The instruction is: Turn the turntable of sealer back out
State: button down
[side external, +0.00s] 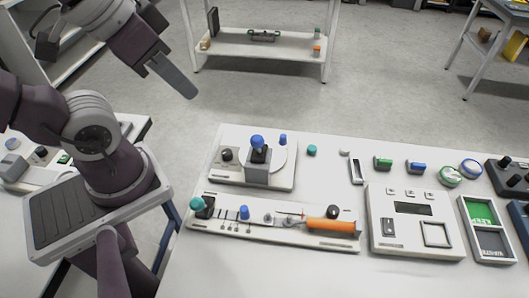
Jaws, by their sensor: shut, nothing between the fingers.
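A white-based device (222,176), which looks like the sealer, stands at the back left of the white table. It has a grey block with a blue ball knob (257,142) on top and a black knob at its left. A white round disc, which looks like the turntable (279,164), lies partly behind the block. A small blue peg (283,139) stands at the disc's far side. My gripper (190,92) is shut and empty, in the air above and to the left of the device, well apart from it.
In front of the device lies a long white board (275,235) with a teal knob, a blue cylinder and an orange handle. A white panel box (412,235), green and blue blocks and a green-and-grey tray (487,242) are to the right. A shelf (262,47) stands behind.

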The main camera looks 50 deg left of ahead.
jog(key=c, duration=2.1)
grip_release()
jog(key=o, duration=0.4)
jog(key=shift+w, duration=0.35)
jog(key=o, duration=0.4)
jog(key=shift+g, duration=0.7)
jog(key=w, duration=0.6)
jog(key=shift+w+a+f, duration=0.2)
jog(key=shift+w+a, duration=0.1)
jog(key=shift+w, duration=0.1)
jog(key=shift+c, duration=0.2)
jog(key=n+g, duration=0.2)
jog(key=g, duration=0.2)
send_over(283, 135)
notch_tip(283, 135, down, 22)
jog(key=shift+r, duration=0.1)
notch_tip(283, 135, down, 6)
jog(key=shift+r, duration=0.1)
jog(key=shift+f, duration=0.5)
grip_shut()
